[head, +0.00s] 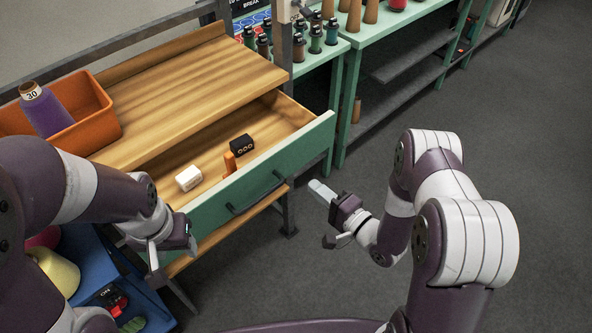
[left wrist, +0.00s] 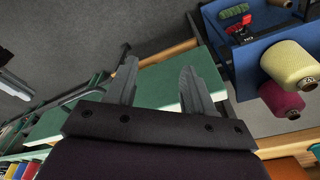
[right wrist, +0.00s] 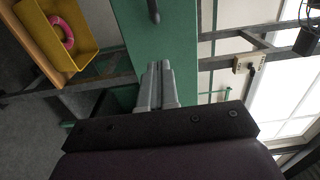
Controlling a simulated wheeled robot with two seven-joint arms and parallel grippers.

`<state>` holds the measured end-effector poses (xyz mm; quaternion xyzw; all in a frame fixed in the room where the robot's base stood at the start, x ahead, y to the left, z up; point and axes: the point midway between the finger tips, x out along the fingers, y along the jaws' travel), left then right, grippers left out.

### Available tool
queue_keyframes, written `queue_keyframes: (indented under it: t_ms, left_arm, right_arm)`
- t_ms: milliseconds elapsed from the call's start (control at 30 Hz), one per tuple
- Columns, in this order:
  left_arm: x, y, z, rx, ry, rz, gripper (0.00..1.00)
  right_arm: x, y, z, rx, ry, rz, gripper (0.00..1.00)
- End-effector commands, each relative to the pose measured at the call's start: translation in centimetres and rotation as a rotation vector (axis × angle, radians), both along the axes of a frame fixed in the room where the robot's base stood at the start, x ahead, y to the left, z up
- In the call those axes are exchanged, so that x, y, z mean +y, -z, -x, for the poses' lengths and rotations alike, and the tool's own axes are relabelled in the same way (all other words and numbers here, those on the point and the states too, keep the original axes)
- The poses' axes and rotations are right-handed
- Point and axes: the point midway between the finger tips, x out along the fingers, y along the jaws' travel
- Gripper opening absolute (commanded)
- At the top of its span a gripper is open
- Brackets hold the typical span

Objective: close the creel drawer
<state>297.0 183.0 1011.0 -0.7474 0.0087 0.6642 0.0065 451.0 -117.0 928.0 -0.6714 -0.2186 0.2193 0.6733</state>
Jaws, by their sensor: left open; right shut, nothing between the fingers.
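The creel drawer stands pulled out from under the wooden top, its green front (head: 290,157) facing me with a dark bar handle (head: 257,194). A white block (head: 188,178), an orange piece (head: 229,163) and a black block (head: 242,145) are in it. My left gripper (head: 170,249) is open and empty near the left end of the front; in the left wrist view its fingers (left wrist: 158,70) show against the green front (left wrist: 162,92). My right gripper (head: 320,191) is shut and empty, right of the handle; in the right wrist view its fingers (right wrist: 158,66) point at the green front (right wrist: 178,40). Contact cannot be told.
An orange bin (head: 95,130) with a purple cone (head: 47,108) stands on the wooden top (head: 190,90). A blue bin (head: 92,268) with cones is below at left. A green rack (head: 395,30) with spools stands behind. Grey floor (head: 500,150) is clear at right.

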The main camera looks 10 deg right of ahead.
Motion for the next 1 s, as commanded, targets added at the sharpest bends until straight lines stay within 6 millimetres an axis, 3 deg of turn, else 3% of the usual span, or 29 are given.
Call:
queue_keyframes:
  t_ms: [200,400,1000]
  left_arm:
    - [0.0,-0.8,0.0,0.000,0.000,0.000,0.53]
    - [0.0,-1.3,0.0,0.001,0.000,0.000,0.53]
    - [0.0,-1.2,0.0,0.001,0.000,0.000,0.53]
  right_arm:
    - [2.8,-0.2,-3.7,-0.002,-0.003,0.000,0.00]
    - [4.4,-0.1,-6.0,-0.001,0.000,0.002,0.00]
    - [5.0,0.1,-6.9,-0.001,0.001,0.002,0.00]
